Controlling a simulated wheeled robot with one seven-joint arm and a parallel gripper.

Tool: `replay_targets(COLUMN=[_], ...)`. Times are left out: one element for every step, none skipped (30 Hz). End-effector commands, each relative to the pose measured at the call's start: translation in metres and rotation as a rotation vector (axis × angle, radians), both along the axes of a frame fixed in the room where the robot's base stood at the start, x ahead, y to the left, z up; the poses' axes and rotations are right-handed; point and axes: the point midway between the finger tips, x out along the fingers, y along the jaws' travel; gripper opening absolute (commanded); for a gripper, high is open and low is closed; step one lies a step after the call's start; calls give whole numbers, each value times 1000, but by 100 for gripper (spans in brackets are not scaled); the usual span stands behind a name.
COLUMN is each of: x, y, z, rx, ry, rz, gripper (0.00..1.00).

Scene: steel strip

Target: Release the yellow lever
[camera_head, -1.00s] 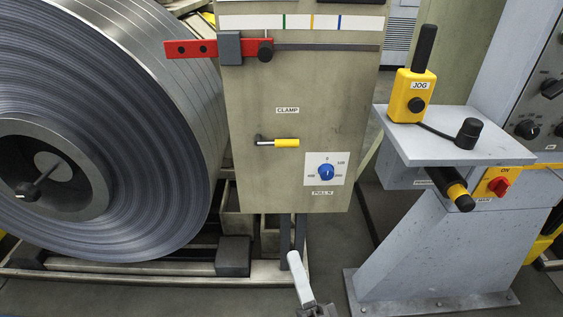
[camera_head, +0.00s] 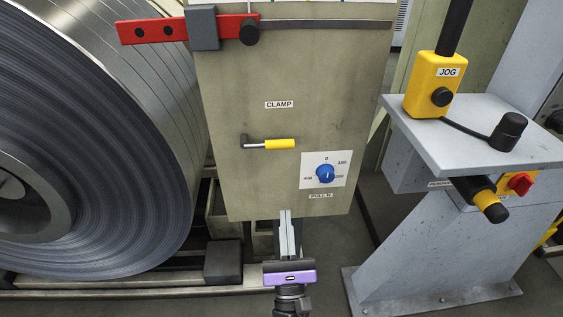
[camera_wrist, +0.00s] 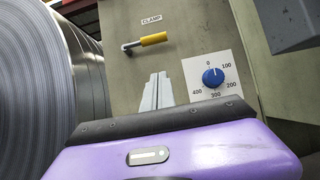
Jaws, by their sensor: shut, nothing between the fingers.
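The yellow lever (camera_head: 280,144) sits on the beige panel (camera_head: 235,180) under the CLAMP label, its yellow grip pointing right from a dark pivot. It also shows in the wrist view (camera_wrist: 153,39), tilted slightly up to the right. My gripper (camera_head: 286,214) is below the lever, in front of the panel's lower edge, pointing up. Its fingers are shut together and empty, apart from the lever. In the wrist view the fingertips (camera_wrist: 160,76) show below the lever.
A blue dial (camera_head: 325,173) on a white plate is right of and below the lever. A large steel coil (camera_head: 95,140) stands at left. A grey pedestal shelf (camera_head: 470,140) with the yellow JOG box (camera_head: 436,85) stands at right.

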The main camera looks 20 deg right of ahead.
Motion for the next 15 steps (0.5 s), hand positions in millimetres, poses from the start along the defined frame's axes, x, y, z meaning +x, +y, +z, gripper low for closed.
replay_targets(x=[0,0,0,0,0,0,0,0,1,2,3,5,8,11,15], y=[0,0,0,0,0,0,0,0,0,0,-1,-1,-2,-3,-4], z=[0,0,0,0,0,0,0,0,1,1,3,4,6,8,12], rx=[1,0,0,0,-1,-1,-1,-1,-1,-1,-2,-2,-2,-2,-1], ry=[0,0,0,0,0,0,0,0,0,0,-1,-1,-1,-1,-2], rz=[1,1,1,1,1,1,1,1,0,0,0,0,0,0,-1], gripper=[0,0,0,0,0,0,0,0,0,0,0,0,0,0,0])
